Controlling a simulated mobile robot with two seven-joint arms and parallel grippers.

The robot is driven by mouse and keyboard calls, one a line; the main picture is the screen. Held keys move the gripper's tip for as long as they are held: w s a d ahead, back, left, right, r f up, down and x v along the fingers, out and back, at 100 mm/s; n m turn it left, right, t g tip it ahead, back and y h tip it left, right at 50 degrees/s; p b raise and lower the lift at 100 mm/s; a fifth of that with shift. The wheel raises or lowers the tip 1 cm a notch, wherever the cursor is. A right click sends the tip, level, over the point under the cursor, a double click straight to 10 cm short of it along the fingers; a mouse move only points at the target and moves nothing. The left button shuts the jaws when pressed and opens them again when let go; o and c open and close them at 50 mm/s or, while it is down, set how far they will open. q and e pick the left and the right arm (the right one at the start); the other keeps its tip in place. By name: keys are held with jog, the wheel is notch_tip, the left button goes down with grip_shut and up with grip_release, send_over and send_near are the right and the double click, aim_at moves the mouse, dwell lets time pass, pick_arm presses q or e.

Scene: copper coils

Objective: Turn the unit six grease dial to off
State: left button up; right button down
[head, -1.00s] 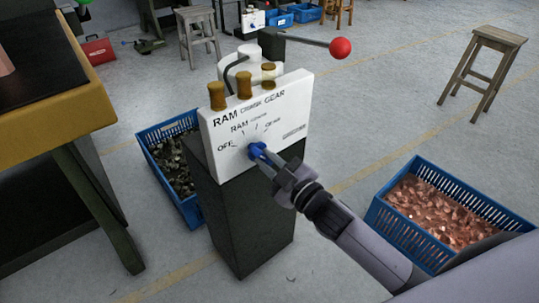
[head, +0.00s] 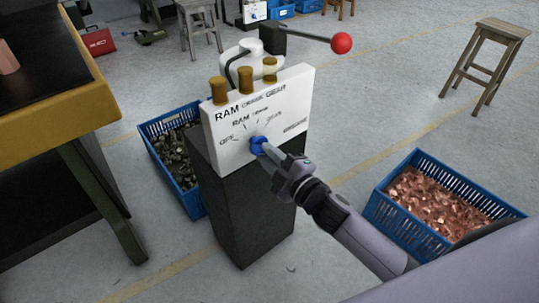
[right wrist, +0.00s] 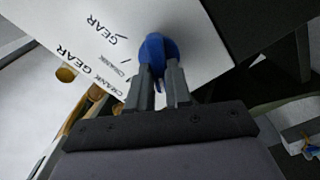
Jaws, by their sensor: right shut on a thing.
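The blue grease dial (head: 257,145) sits on the front of a white panel (head: 290,103) marked OFF, RAM, CRANK and GEAR. The panel tops a dark pedestal (head: 245,215). My right gripper (head: 268,152) is shut on the dial, coming from the lower right. In the right wrist view the dial (right wrist: 157,52) is held between the two fingers (right wrist: 160,84). The gripper partly hides the dial, and I cannot tell which mark its pointer faces. My left gripper is not in view.
Brass fittings (head: 245,80) stand on the panel's top, with a red-knobbed lever (head: 341,43) behind. Blue crates stand left (head: 190,200) and right (head: 375,210) of the pedestal. A workbench (head: 85,115) is at left and a stool (head: 503,30) at far right.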

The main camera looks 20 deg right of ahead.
jog(key=c, duration=1)
grip_release()
jog(key=shift+c, duration=0.2)
jog(key=shift+s, duration=0.1)
jog(key=v, duration=0.7)
